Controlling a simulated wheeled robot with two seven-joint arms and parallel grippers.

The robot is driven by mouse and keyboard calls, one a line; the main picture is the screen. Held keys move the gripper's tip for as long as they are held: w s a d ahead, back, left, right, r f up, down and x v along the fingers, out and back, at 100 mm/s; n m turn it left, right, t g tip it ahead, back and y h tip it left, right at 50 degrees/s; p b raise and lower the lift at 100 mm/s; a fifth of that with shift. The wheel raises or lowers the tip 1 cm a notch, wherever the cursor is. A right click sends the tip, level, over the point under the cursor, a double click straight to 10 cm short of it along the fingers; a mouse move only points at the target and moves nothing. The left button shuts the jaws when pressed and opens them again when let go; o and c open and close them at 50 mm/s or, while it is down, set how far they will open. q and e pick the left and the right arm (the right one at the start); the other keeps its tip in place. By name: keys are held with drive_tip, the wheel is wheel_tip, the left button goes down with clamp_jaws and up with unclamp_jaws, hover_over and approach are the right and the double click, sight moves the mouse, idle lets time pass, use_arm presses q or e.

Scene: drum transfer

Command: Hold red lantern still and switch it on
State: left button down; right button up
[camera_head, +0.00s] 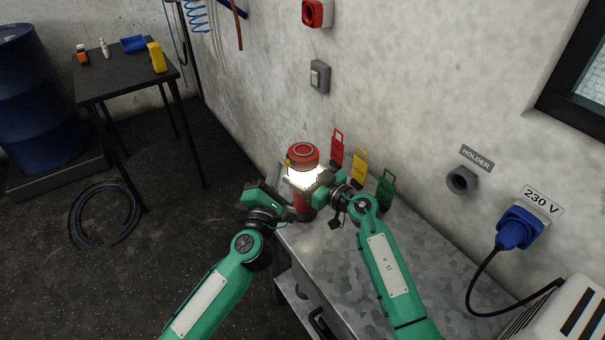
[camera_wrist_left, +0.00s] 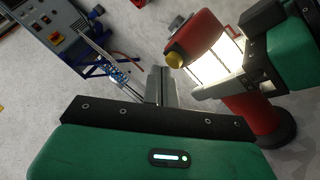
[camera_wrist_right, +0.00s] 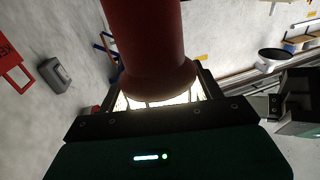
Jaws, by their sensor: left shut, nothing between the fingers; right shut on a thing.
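The red lantern (camera_head: 303,154) stands upright on the grey metal cabinet top (camera_head: 338,262), its middle section glowing bright white. A yellow knob (camera_wrist_left: 175,60) sticks out from its red cap in the left wrist view. My right gripper (camera_head: 316,184) is shut around the lantern's glowing middle; the right wrist view shows the lantern's red body (camera_wrist_right: 145,35) between its fingers. My left gripper (camera_head: 277,177) is shut and empty, left of the lantern. Its fingertips (camera_wrist_left: 160,72) are close beside the knob; I cannot tell whether they touch it.
Red (camera_head: 337,147), yellow (camera_head: 359,167) and green (camera_head: 386,190) tags stand along the wall behind the lantern. A blue plug (camera_head: 519,226) with a cable is at the right. A dark table (camera_head: 125,75) and a blue drum (camera_head: 30,85) stand at the far left.

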use_arm(q)
drive_tip(key=s+a, duration=0.3)
drive_tip(key=a, duration=0.2)
drive_tip(key=shift+s, duration=0.2)
idle(0.7)
use_arm(e)
drive_tip(key=o, duration=1.6)
drive_tip(key=shift+o, duration=0.2)
